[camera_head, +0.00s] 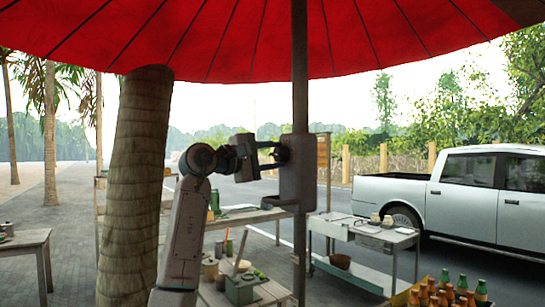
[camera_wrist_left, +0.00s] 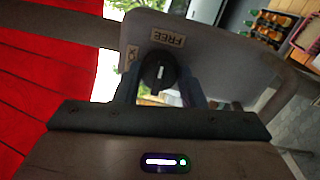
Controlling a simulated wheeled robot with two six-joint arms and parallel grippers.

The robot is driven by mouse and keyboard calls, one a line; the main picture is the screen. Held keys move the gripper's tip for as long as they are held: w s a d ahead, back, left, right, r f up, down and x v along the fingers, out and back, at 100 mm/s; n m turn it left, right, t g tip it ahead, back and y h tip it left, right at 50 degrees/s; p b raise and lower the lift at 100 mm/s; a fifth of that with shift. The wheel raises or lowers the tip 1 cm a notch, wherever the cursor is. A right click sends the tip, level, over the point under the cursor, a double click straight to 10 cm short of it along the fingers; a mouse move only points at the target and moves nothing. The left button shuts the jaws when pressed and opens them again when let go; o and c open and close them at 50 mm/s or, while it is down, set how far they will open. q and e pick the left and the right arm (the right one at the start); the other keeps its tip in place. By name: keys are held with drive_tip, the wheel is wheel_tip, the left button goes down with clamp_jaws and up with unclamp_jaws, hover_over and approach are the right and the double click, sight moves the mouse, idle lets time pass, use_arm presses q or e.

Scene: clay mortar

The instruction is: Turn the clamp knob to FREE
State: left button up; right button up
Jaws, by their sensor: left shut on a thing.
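The clamp knob (camera_wrist_left: 153,70) is a dark round knob with a short pale mark. It sits on the face of a grey clamp box (camera_wrist_left: 222,58), which is fixed to the umbrella pole. A FREE label (camera_wrist_left: 168,38) is beside the knob, and a second label, partly hidden, is at its left. My left gripper (camera_wrist_left: 162,86) has a finger on either side of the knob and is shut on it. In the head view the left gripper (camera_head: 276,153) reaches the box (camera_head: 297,178) from the left. I cannot tell exactly which label the mark faces. My right gripper is not in view.
The red umbrella canopy (camera_head: 250,38) hangs above, on its grey pole (camera_head: 299,90). A thick palm trunk (camera_head: 135,180) stands left of my arm. Tables with pots and a cart (camera_head: 368,236) stand behind and below. Orange bottles (camera_head: 440,296) stand at the lower right.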

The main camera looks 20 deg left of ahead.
use_arm(q)
drive_tip(key=o, duration=1)
drive_tip(key=shift+s, duration=0.1)
drive_tip(key=shift+s+a+f, duration=0.15)
drive_tip(key=shift+a, duration=0.05)
drive_tip(key=b+v, duration=0.5)
drive_tip(key=v, duration=0.5)
drive_tip(key=shift+s, duration=0.1)
